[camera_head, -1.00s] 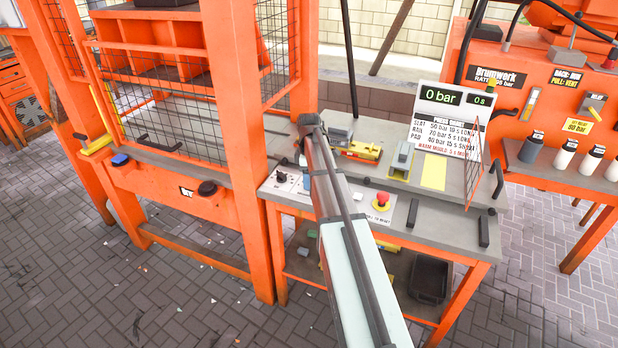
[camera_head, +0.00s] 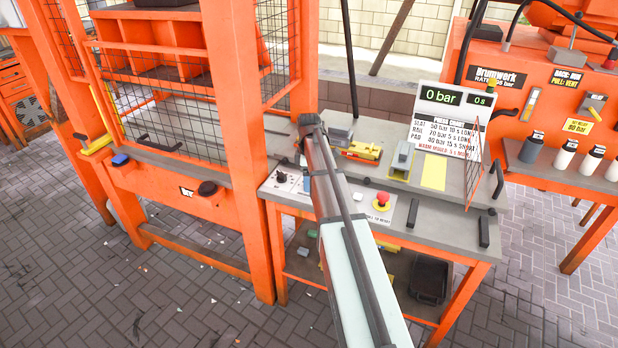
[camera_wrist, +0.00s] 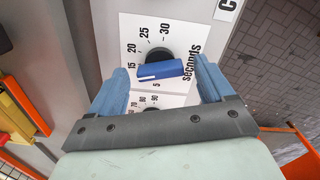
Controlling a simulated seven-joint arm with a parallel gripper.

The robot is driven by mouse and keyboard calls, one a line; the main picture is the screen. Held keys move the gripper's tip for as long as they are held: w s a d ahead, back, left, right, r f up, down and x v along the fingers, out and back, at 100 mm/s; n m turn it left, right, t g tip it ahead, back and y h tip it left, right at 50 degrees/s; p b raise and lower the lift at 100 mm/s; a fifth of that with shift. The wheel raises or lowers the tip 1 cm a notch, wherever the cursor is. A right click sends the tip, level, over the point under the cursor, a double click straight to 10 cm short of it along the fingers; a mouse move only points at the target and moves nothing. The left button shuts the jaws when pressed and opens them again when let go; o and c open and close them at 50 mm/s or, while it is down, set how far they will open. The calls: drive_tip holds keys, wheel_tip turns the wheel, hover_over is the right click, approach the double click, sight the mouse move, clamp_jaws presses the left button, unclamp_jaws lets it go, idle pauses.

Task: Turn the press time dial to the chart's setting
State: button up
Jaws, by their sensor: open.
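In the wrist view, the press time dial has a blue bar-shaped knob (camera_wrist: 165,70) with a white line at its left end. The white line points left, just below the 15; the label there is covered. Its white scale plate (camera_wrist: 190,25) reads "seconds", with 5, 15, 20, 25 and 30 visible. My gripper (camera_wrist: 161,67) is open, its blue fingers on either side of the knob with visible gaps.
A second dial (camera_wrist: 152,109) lies just below, partly hidden by my gripper. The displays (camera_head: 455,97) read 0 bar and 0 s. A red mushroom button (camera_head: 382,199) stands right of my arm. The orange press frame (camera_head: 235,140) rises to the left.

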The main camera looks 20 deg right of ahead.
wheel_tip(320, 180, up, 14)
idle(0.9)
drive_tip(key=shift+f, duration=0.15)
drive_tip(key=s+a+f+n+h, duration=0.1)
drive_tip(key=s+a+f, duration=0.3)
drive_tip(key=s+f, duration=0.5)
drive_tip(key=s+a+f+h, duration=0.1)
drive_tip(key=s+a+f, duration=0.3)
drive_tip(key=f, duration=0.9)
drive_tip(key=s+a+f+n+h, duration=0.1)
drive_tip(key=s+a+f, duration=0.5)
drive_tip(key=f, duration=0.4)
drive_tip(key=s+a+f+m+g+y, duration=0.1)
drive_tip(key=s+f+m+g, duration=0.1)
drive_tip(key=s+f+m, duration=0.3)
drive_tip(key=s+a+f+m+g+y, duration=0.1)
drive_tip(key=s+f+m, duration=0.4)
drive_tip(key=s+f, duration=0.6)
drive_tip(key=s+a+f+m+g+y, duration=0.1)
drive_tip(key=s+f+m+g, duration=0.2)
drive_tip(key=s, duration=1.5)
wheel_tip(320, 180, down, 5)
drive_tip(key=shift+s+a+r+m+g, duration=0.1)
drive_tip(key=shift+s+a+m+g, duration=0.25)
drive_tip(key=shift+m, duration=0.55)
